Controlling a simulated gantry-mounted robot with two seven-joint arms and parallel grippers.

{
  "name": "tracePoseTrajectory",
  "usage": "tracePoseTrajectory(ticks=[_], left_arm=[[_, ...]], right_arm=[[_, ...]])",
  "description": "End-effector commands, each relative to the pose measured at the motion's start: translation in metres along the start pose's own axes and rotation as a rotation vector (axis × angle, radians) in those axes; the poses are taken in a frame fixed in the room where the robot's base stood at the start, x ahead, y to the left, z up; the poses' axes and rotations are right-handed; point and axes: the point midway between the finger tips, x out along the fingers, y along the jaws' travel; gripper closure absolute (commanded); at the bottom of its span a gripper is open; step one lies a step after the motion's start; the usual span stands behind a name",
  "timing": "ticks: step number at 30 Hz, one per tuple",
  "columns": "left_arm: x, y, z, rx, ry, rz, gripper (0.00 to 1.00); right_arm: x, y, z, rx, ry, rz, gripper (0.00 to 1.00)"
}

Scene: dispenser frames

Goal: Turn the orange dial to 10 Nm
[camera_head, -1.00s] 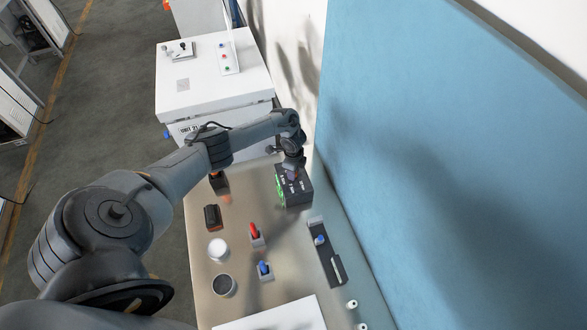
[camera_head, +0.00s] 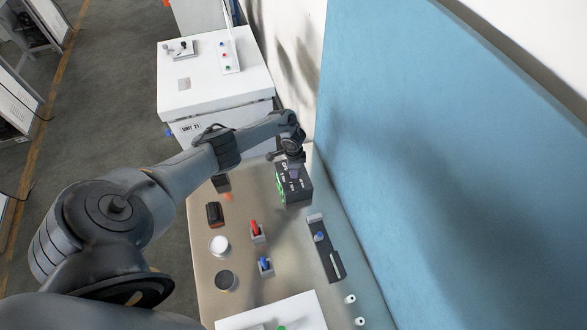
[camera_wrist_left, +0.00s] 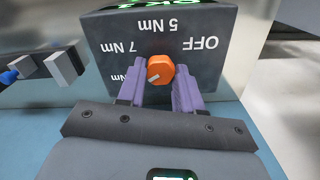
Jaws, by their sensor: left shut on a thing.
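The orange dial (camera_wrist_left: 162,65) sits on the face of a black box (camera_wrist_left: 100,25), seen upside down in the left wrist view. Labels OFF, 5 Nm and 7 Nm are readable around it; another label at its lower left, ending in Nm, is partly covered by a finger. The dial's white mark points to the lower left, towards that covered label. My left gripper (camera_wrist_left: 161,76) has its purple fingers shut on the dial, one on each side. In the head view my left gripper (camera_head: 293,169) is over the black box (camera_head: 300,191) and hides the dial. My right gripper is not in view.
The bench (camera_head: 205,290) carries a red switch (camera_head: 255,229), a blue switch (camera_head: 264,264), a white round button (camera_head: 219,245) and a dark slotted bar (camera_head: 327,254). A blue panel (camera_head: 450,170) stands to the right. A white cabinet (camera_head: 215,85) stands behind the box.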

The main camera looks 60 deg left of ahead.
Motion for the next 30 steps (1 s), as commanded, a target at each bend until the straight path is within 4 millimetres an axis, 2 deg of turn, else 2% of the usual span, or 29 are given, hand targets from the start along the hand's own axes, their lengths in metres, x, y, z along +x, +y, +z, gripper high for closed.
tracePoseTrajectory(ticks=[7, 8, 12, 23, 30], left_arm=[[-0.001, 0.0, 0.0, 0.001, 0.0, 0.002, 0.96], [-0.001, 0.0, 0.0, 0.001, 0.0, 0.002, 0.61], [-0.001, 0.0, 0.0, 0.001, 0.0, 0.001, 0.4], [-0.002, 0.0, 0.0, 0.001, 0.001, 0.0, 0.4], [-0.021, -0.001, 0.0, 0.002, 0.002, -0.001, 0.4]], right_arm=[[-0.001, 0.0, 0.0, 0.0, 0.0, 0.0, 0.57], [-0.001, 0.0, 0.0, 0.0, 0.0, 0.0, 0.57], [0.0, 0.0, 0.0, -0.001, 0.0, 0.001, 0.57], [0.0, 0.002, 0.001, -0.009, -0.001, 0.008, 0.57], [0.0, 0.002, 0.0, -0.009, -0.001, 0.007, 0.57]])
